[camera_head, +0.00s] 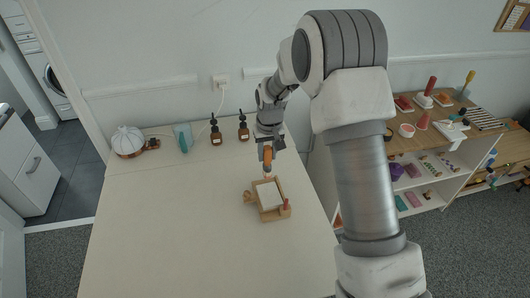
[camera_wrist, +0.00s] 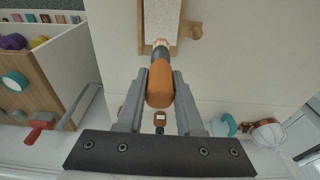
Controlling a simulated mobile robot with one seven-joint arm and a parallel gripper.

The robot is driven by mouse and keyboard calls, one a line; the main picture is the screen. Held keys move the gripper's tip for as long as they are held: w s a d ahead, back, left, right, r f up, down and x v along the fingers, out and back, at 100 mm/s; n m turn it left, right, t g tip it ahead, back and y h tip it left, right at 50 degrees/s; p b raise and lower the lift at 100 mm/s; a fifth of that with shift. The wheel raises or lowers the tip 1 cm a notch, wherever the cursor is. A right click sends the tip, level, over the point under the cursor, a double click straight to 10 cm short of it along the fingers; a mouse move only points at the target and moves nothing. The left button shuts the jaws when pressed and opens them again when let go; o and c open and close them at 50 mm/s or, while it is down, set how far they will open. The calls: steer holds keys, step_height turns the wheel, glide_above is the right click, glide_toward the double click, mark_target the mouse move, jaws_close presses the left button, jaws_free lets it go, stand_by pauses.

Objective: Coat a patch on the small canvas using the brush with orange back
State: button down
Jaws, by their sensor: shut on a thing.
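My gripper (camera_wrist: 160,95) is shut on the brush with the orange back (camera_wrist: 160,84), which lies between its two grey fingers in the wrist view. The brush's dark ferrule and pale tip point toward the near edge of the small canvas. In the head view the orange brush (camera_head: 267,156) hangs below my gripper (camera_head: 268,147), just behind the canvas. The small white canvas (camera_head: 269,195) lies in a wooden frame or holder (camera_head: 277,215) on the table. It shows at the top of the wrist view (camera_wrist: 160,16), partly cut off. Whether the tip touches it I cannot tell.
The pale table (camera_head: 170,230) is mostly clear at left and front. Two dark bottles (camera_head: 215,133) (camera_head: 243,129), a teal item (camera_head: 183,138) and a white ribbed pot (camera_head: 127,141) stand along the back. A wooden shelf (camera_head: 450,170) with craft items is at right.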

mark_target(268, 166)
steer(key=shift+f+b, duration=2.1)
steer(key=shift+f, duration=0.7)
steer(key=shift+f, duration=0.3)
steer(key=shift+f+b, duration=0.45)
steer(key=shift+b, duration=0.2)
steer(key=shift+s, duration=0.15)
stand_by(0.6)
steer(key=shift+s+d+r+b, duration=0.1)
steer(key=shift+s+d+b, duration=0.15)
steer(key=shift+s, duration=0.45)
steer(key=shift+s+d+b, duration=0.15)
steer(key=shift+s+b, duration=0.1)
steer(key=shift+s, duration=0.4)
